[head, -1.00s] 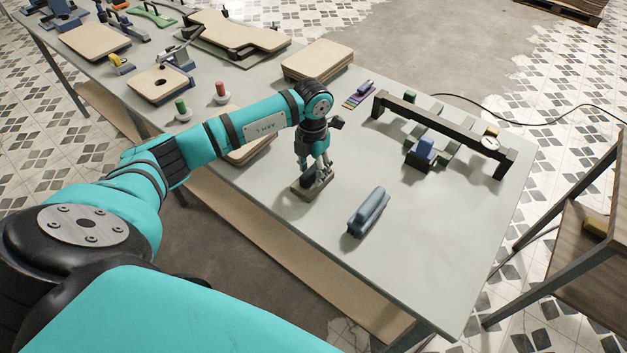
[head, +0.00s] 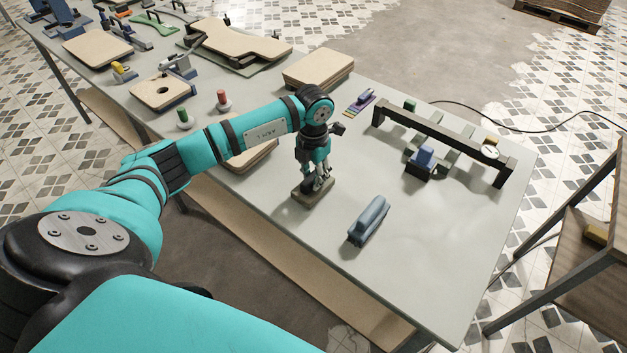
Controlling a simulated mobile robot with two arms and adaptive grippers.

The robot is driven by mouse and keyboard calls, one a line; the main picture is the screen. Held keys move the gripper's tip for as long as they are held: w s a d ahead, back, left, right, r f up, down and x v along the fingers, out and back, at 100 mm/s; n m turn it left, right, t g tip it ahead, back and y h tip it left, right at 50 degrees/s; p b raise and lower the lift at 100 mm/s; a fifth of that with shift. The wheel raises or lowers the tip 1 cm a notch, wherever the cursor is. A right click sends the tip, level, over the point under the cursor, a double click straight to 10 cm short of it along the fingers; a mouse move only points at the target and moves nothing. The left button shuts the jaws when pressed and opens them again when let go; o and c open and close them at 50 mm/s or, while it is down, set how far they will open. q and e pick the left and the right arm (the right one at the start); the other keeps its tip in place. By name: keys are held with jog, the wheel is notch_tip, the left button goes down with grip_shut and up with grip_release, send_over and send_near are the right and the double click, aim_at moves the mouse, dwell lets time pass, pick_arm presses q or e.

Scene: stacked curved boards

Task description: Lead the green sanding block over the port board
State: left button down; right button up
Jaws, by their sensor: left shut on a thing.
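My left gripper (head: 317,183) reaches down at the middle of the long table and is shut on the dark handle of a block (head: 308,197) with a flat grey-brown base. The base rests on the table top. The fingers hide much of the handle, and I cannot make out a green colour on this block. A green tool with a long flat body (head: 155,23) lies at the far left of the table. A pale board with a round hole (head: 162,91), perhaps the port board, lies at the left, beyond my arm. My right gripper is not in view.
A blue-grey block (head: 368,221) lies close to the right of the held block. A dark gauge bridge (head: 440,128) stands at the right. Green (head: 184,118) and red (head: 222,100) knobs stand beyond my arm. A partly hidden board (head: 255,157) lies under the arm. The front right is clear.

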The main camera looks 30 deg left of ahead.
pick_arm(q)
jog(key=shift+r+p, duration=1.2)
jog(key=shift+r, duration=0.95)
jog(key=shift+f, duration=0.1)
